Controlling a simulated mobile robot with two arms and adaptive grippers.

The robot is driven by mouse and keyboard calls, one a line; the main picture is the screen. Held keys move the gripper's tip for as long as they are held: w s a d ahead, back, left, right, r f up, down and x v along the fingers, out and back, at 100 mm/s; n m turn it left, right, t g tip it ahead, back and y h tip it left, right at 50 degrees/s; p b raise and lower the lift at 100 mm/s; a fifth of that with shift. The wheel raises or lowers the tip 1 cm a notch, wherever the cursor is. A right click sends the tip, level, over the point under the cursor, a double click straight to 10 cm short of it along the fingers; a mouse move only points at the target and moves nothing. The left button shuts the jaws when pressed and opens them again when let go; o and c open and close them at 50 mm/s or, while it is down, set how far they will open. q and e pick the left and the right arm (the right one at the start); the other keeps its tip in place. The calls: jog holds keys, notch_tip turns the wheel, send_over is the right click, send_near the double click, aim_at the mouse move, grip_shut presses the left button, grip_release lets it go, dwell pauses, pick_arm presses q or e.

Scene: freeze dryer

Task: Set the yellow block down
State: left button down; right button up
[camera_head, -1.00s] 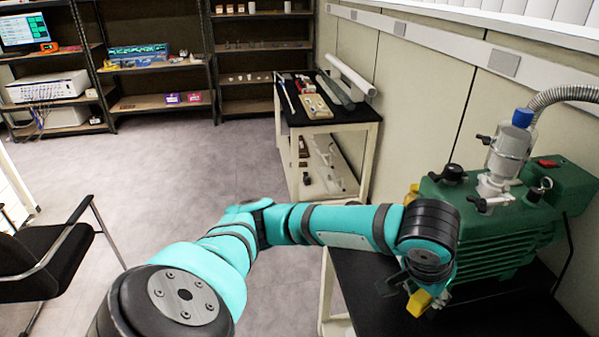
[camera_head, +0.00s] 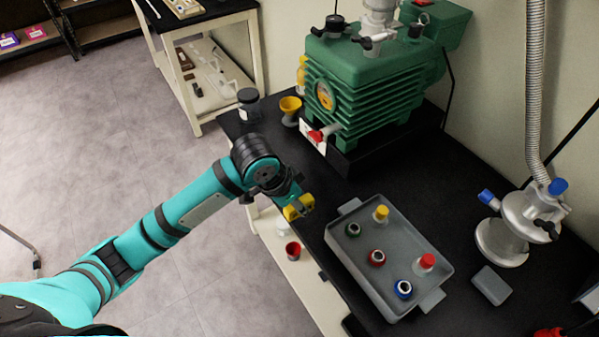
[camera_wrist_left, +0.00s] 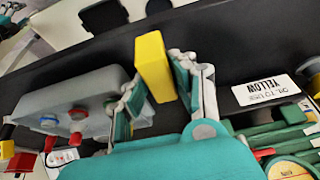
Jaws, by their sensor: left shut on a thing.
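The yellow block (camera_head: 298,207) is in my left gripper (camera_head: 290,200), at the left edge of the black table in the head view. In the left wrist view the yellow block (camera_wrist_left: 154,67) stands out between the two fingers of my left gripper (camera_wrist_left: 165,88), which is shut on it. The black tabletop (camera_head: 455,180) lies below and around it. I cannot tell whether the block touches the table. My right gripper is in neither view.
A grey tray (camera_head: 345,258) with several coloured-top vials stands right of the gripper. A green pump (camera_head: 375,75), a yellow cup (camera_head: 290,110) and a dark jar (camera_head: 249,104) stand behind it. A metal valve fitting (camera_head: 505,240) stands at the right. The label reading YELLOW (camera_wrist_left: 266,90) shows in the wrist view.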

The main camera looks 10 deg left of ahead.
pick_arm(q)
jog(key=w, duration=0.8)
jog(key=w+a+f+p, duration=0.1)
jog(key=w, duration=0.3)
jog(key=shift+w+f, duration=0.1)
jog(key=shift+w, duration=0.05)
notch_tip(320, 180, down, 3)
jog(key=shift+r, duration=0.1)
jog(key=shift+f, duration=0.35)
jog(key=shift+f, duration=0.15)
jog(key=c, duration=1.1)
grip_release()
jog(key=shift+a+r, duration=0.15)
jog(key=shift+r, duration=0.35)
jog(key=v, duration=1.1)
jog(key=shift+s+r, duration=0.15)
jog(key=shift+s, duration=0.05)
